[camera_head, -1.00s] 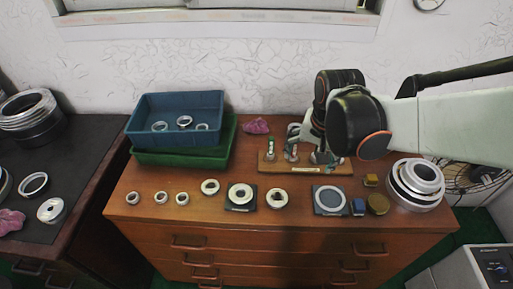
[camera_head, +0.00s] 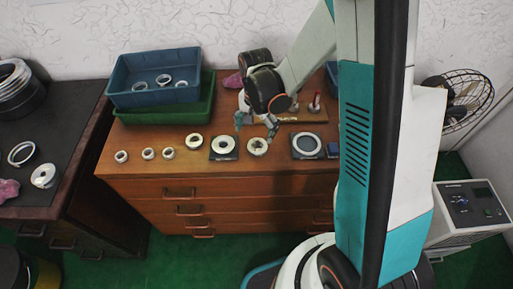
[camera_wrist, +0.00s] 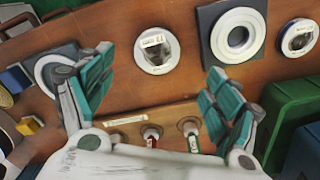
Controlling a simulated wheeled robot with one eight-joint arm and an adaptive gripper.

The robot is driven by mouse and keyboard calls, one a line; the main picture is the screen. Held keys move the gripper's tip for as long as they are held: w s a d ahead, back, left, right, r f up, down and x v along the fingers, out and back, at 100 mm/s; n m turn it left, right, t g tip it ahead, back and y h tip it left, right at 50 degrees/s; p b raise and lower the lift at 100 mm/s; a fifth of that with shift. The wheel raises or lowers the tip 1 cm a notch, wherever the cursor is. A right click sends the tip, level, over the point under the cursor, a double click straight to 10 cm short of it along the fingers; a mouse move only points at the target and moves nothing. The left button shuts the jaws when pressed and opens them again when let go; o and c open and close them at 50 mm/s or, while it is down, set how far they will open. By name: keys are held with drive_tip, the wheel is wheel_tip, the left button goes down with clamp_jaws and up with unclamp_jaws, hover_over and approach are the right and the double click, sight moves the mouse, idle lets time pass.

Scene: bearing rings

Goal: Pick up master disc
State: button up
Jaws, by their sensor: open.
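No disc is plainly marked as the master disc. A pale steel ring disc with a white label (camera_wrist: 155,52) lies flat on the wooden cabinet top; it also shows in the head view (camera_head: 257,147). My gripper (camera_head: 256,126) is open and empty just behind and above this disc. In the wrist view its teal fingers (camera_wrist: 158,62) are spread to either side, apart from the disc. A ring on a dark square pad (camera_wrist: 238,36) lies beside it, also in the head view (camera_head: 223,144). A thin ring on a dark plate (camera_head: 306,145) lies on the other side.
A wooden stand with upright plug pieces (camera_wrist: 152,133) is close behind the disc. A blue bin (camera_head: 125,93) sits on a green bin (camera_head: 135,116) at the back left. Several smaller rings (camera_head: 148,153) lie at the left front. Small blocks (camera_wrist: 17,78) lie near the plate.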

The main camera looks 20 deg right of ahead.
sight(257, 145)
drive_tip(key=f+b, duration=0.1)
drive_tip(key=f, duration=0.1)
drive_tip(key=f+b, duration=0.1)
drive_tip(key=f, duration=0.2)
drive_tip(key=f+b, duration=0.1)
drive_tip(key=f, duration=0.2)
drive_tip(key=shift+w+d+f, duration=0.1)
drive_tip(key=shift+d, duration=0.2)
drive_tip(key=shift+c, duration=0.6)
drive_tip(key=c, duration=1.5)
drive_tip(key=shift+r, duration=0.2)
